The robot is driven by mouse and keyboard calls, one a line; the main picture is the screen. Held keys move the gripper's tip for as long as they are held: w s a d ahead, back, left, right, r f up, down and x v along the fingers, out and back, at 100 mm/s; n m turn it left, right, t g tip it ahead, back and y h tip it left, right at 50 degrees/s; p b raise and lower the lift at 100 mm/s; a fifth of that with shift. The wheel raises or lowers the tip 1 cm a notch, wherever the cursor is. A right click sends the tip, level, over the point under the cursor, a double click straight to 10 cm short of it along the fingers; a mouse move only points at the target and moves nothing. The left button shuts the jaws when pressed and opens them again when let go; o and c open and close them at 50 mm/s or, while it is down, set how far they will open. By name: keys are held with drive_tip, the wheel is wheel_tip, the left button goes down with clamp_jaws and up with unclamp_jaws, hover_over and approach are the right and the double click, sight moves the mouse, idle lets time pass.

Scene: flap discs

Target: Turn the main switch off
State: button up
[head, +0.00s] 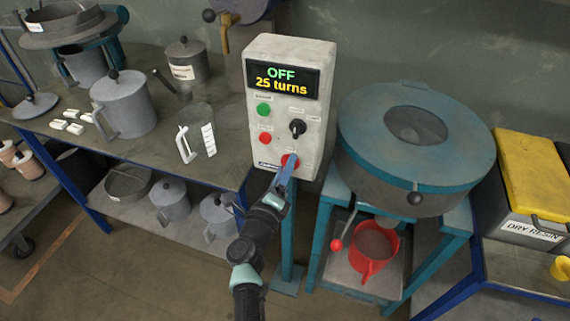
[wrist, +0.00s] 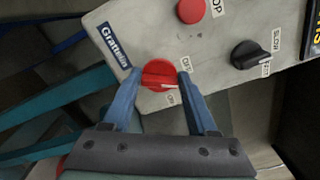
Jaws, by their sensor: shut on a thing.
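The main switch is a red rotary knob (wrist: 158,70) low on a pale grey control box (head: 288,80). In the head view the knob (head: 288,157) is partly covered by my gripper (head: 290,163). In the wrist view my gripper (wrist: 161,78) has its two blue fingers on either side of the knob, shut on it. The knob's white mark points to the right in that view, near two small labels; I cannot tell exactly which one it lines up with. The display (head: 284,81) on the box reads "OFF" and "25 turns".
The box also has a green button (head: 264,109), a red button (head: 265,138) and a black selector knob (head: 298,128). A round blue-lidded machine (head: 455,150) stands close on the right. A bench (head: 170,160) with a grey jug (head: 125,103) and a clear measuring jug (head: 200,130) is left.

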drive_tip(key=n+p, duration=0.2)
drive_tip(key=n, duration=0.3)
drive_tip(key=shift+f, duration=0.1)
drive_tip(key=shift+n, duration=0.4)
drive_tip(key=o, duration=1.4)
drive_tip(key=shift+c, duration=0.2)
drive_tip(key=p+v, duration=0.3)
drive_tip(key=v, duration=1)
drive_tip(key=shift+p, duration=0.35)
